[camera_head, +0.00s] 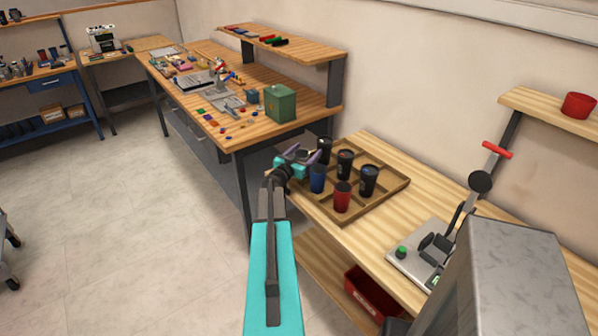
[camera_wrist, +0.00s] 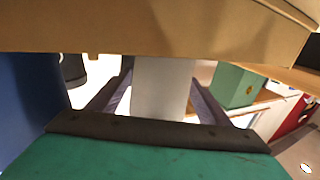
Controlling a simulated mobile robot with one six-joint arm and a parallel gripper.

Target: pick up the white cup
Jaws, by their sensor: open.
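My gripper (camera_head: 306,158) is at the left edge of a wooden tray (camera_head: 378,204) on the light wood bench in the head view. In the wrist view, its two purple fingers are apart, one on each side of a pale, whitish cup-like body (camera_wrist: 160,90). This looks like the white cup; whether the fingers touch it cannot be told. In the head view the white cup is mostly hidden by the gripper. A blue cup (camera_head: 317,179) stands close to the right of the gripper. A red cup (camera_head: 342,197) and several black cups (camera_head: 369,181) stand in the tray.
A brown wooden edge (camera_wrist: 150,38) crosses the top of the wrist view. A press-like machine (camera_head: 425,255) stands right of the tray. A green box (camera_head: 280,103) sits on the workbench behind, and a red bin (camera_head: 372,292) is on the lower shelf.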

